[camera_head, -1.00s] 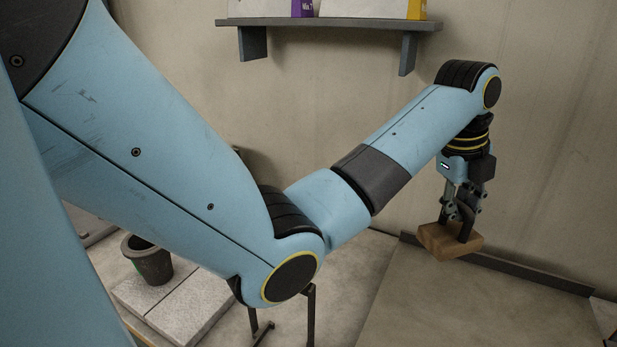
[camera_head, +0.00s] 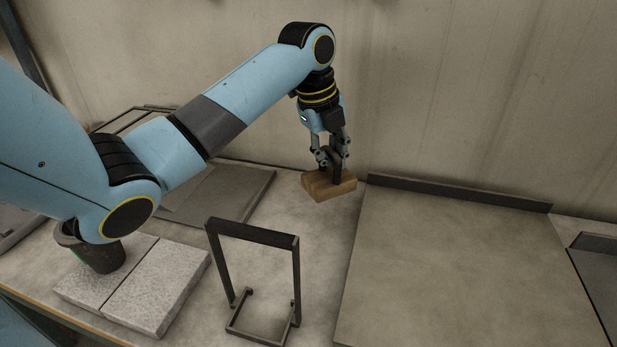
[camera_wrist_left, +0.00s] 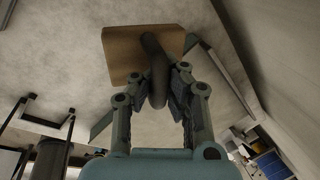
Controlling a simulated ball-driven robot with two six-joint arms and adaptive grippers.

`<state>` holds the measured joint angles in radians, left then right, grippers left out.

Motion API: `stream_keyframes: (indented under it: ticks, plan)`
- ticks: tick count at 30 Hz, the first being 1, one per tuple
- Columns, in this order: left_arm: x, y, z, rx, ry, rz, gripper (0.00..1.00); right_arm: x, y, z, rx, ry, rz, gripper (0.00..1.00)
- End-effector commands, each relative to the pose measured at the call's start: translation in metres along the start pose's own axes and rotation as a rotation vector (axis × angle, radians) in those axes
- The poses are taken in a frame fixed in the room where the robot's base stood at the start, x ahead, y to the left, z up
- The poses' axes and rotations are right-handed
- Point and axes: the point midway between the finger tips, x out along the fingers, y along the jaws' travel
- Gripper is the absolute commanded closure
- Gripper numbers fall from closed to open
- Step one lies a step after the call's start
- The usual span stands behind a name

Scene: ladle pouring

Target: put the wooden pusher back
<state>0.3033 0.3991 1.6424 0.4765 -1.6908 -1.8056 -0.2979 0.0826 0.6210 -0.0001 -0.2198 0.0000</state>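The wooden pusher has a brown wooden block (camera_head: 322,188) with a dark upright handle. My left gripper (camera_head: 335,163) is shut on that handle, with the block hanging below the fingers. In the head view the block is beside the left back corner of the large grey panel (camera_head: 450,265). Whether it touches the table or hangs above it is hard to tell. In the left wrist view the block (camera_wrist_left: 122,52) lies beyond the fingertips (camera_wrist_left: 158,88), with the curved handle between them. My right gripper is not in view.
A black frame stand (camera_head: 255,234) stands on the table in front of the pusher. Pale stone slabs (camera_head: 165,285) and a dark pot (camera_head: 103,258) are at the left. A flat grey board (camera_head: 235,192) lies behind. The large panel is bare.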

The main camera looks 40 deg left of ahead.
Motion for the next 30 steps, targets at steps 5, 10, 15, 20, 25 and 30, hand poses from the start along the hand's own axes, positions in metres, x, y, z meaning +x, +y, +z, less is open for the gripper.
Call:
stream_keyframes:
  ticks: [5,10,15,20,25,30]
  plan:
    - [0.011,0.03,0.023,0.0,-0.001,0.002,1.0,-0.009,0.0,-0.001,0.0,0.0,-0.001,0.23]
    - [0.019,0.039,0.029,0.0,0.001,-0.002,1.0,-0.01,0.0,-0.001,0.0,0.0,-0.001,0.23]
    - [0.044,0.046,0.028,-0.001,0.003,0.0,1.0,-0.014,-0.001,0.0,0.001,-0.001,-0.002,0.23]
    - [0.056,0.049,0.029,0.001,0.001,-0.002,1.0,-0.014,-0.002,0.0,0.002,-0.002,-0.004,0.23]
    - [0.056,0.049,0.029,0.001,0.0,-0.002,1.0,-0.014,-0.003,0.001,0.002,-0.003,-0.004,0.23]
    - [0.057,0.049,0.029,0.001,0.0,-0.001,0.89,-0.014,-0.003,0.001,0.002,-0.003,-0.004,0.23]
